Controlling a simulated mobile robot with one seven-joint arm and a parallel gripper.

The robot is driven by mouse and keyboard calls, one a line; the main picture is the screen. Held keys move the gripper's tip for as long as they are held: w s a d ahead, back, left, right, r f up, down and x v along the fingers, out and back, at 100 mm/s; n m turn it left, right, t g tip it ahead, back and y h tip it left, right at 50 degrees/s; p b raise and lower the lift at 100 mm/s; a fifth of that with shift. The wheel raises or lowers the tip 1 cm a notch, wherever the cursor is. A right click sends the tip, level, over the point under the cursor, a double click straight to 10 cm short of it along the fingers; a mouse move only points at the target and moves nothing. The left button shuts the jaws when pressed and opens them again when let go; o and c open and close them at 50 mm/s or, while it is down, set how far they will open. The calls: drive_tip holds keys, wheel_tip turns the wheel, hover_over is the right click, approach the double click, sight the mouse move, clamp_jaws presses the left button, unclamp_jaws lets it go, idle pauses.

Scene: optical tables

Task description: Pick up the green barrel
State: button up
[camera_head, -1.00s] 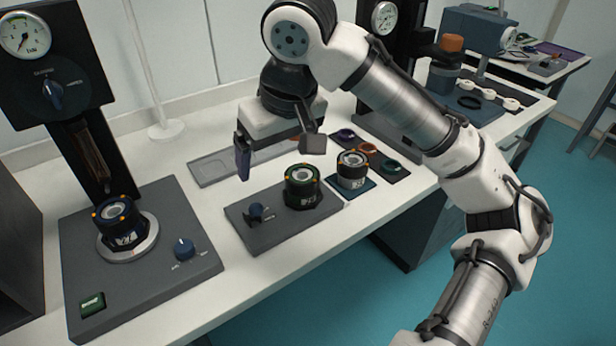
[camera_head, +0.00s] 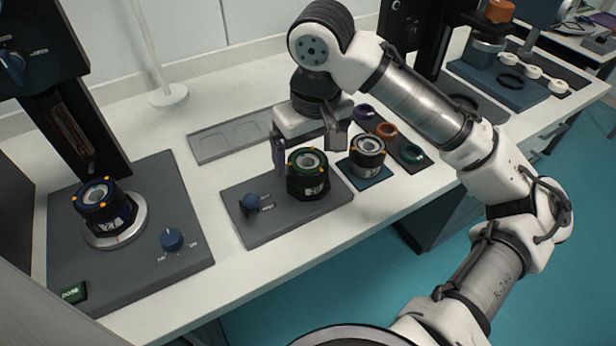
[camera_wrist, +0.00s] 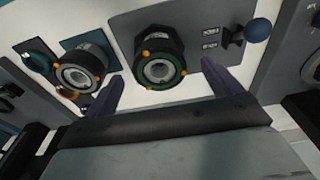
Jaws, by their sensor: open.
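The green barrel (camera_head: 308,182) is a black cylinder with a green ring and orange dots around its top. It stands upright on a grey fixture plate (camera_head: 262,226) beside a blue-knobbed lever (camera_head: 250,202). My gripper (camera_head: 307,148) is open above and just behind the barrel, its fingers pointing down. In the wrist view the green barrel (camera_wrist: 158,66) shows between and beyond the two finger tips (camera_wrist: 163,88). I cannot tell whether either finger touches it. Nothing is between the fingers that I can see held.
A similar barrel (camera_head: 367,156) stands close right on a blue pad. Another barrel (camera_head: 105,205) sits in the press station (camera_head: 150,262) at left. A dark tray of coloured rings (camera_head: 398,142) lies behind right. An empty grey tray (camera_head: 215,144) lies behind left.

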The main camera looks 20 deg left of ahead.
sight(308, 160)
drive_tip(key=shift+w+a+f, duration=0.15)
drive_tip(key=shift+f, duration=0.75)
drive_tip(key=shift+w+a+f, duration=0.1)
drive_tip(key=shift+w+f, duration=0.05)
drive_tip(key=shift+f, duration=0.75)
drive_tip(key=shift+w+a+f, duration=0.15)
drive_tip(key=shift+f, duration=0.75)
drive_tip(key=shift+c, duration=0.4)
drive_tip(key=c, duration=1.1)
drive_tip(key=shift+o, duration=0.2)
